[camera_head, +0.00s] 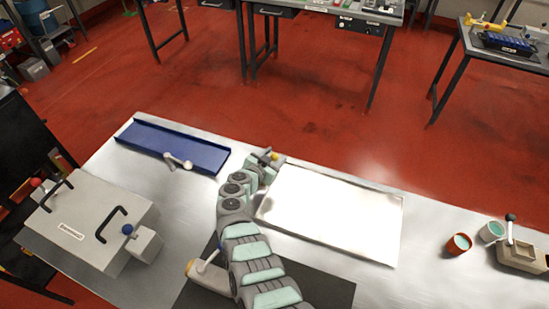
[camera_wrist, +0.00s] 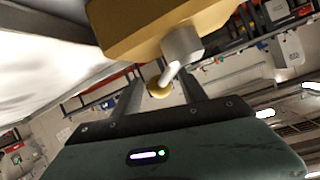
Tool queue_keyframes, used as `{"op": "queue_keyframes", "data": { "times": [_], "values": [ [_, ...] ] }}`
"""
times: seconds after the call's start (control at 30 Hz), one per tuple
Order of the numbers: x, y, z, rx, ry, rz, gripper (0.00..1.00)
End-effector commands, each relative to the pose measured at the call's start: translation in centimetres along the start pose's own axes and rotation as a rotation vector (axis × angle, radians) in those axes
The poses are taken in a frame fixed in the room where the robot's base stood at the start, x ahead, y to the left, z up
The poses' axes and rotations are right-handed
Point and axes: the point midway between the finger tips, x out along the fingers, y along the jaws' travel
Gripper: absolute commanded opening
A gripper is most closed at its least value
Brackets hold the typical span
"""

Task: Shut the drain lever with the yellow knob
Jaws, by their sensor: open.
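The yellow knob (camera_wrist: 160,88) is in the wrist view, on the end of a short pale rod from a grey block (camera_wrist: 183,44). The block sits on a yellow-orange body (camera_wrist: 150,22). My gripper (camera_wrist: 160,95) is open, with one dark finger on each side of the knob; I cannot tell whether either touches it. In the head view my gripper (camera_head: 265,161) is at the far end of my arm, beside the pale tray. A small yellow spot shows there, but my gripper hides most of the lever.
A blue tray (camera_head: 165,143) with a pale-knobbed lever (camera_head: 178,161) lies left. A grey box (camera_head: 85,222) with black handles and red and blue knobs stands front left. The pale tray (camera_head: 330,212), a red cup (camera_head: 459,244) and a black-knobbed lever block (camera_head: 522,255) are right.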

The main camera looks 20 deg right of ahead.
Motion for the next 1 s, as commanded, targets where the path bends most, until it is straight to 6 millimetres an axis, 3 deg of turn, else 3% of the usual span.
{"op": "queue_keyframes", "data": {
  "times": [0.17,0.77,1.0],
  "values": [
    [-0.01,0.0,-0.05,0.0,0.0,0.0,0.49],
    [-0.01,0.01,-0.08,0.001,0.001,0.001,0.0],
    [-0.01,0.0,-0.1,0.0,0.001,0.0,0.0]
  ]
}}
